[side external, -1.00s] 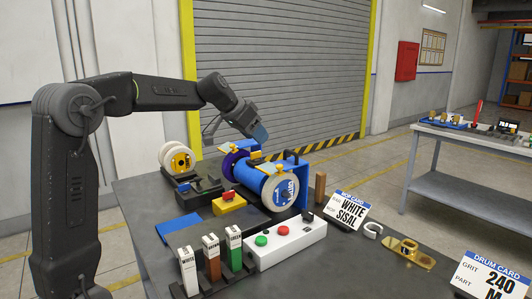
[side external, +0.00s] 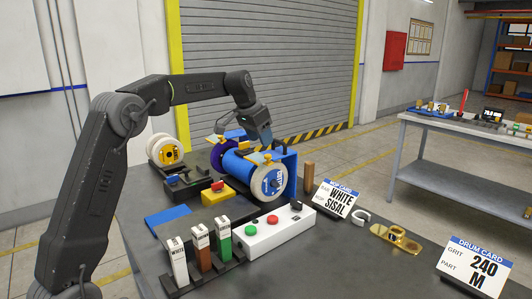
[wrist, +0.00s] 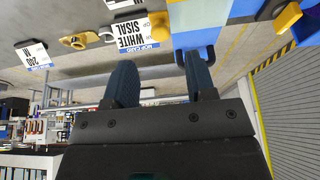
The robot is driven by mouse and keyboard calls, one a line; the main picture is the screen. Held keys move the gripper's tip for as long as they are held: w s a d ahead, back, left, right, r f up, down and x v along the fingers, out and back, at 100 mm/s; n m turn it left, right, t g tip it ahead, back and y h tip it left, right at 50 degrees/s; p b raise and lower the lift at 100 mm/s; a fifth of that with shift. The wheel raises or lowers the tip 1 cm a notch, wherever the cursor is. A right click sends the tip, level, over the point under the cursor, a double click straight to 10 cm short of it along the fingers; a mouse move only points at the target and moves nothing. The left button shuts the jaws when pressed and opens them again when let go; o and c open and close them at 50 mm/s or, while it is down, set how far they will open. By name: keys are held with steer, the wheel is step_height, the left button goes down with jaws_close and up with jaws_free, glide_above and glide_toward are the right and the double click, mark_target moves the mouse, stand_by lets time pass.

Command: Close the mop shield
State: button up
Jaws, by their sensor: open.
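The blue machine housing (side external: 238,166), which appears to carry the mop shield, stands on the bench around a white mop wheel (side external: 269,183). A purple wheel (side external: 219,152) sits at its other end. Yellow tabs (side external: 268,157) stick up on top. I cannot tell how far the shield is swung. My gripper (side external: 266,141) is above the housing's back right, pointing down. In the wrist view its open fingers (wrist: 161,78) are empty, with a dark handle (wrist: 194,47) beyond the right finger, beside the blue housing (wrist: 193,15). Contact with the handle cannot be told.
A white button box (side external: 276,231) and a rack of white, brown and green bars (side external: 201,247) stand in front. A card reading WHITE SISAL (side external: 338,199), a brass part (side external: 396,238) and a drum card (side external: 475,266) are at the right. A wheel stand (side external: 166,150) is at the left.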

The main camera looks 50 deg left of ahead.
mark_target(267, 155)
steer(key=x, duration=0.6)
steer(key=c, duration=0.9)
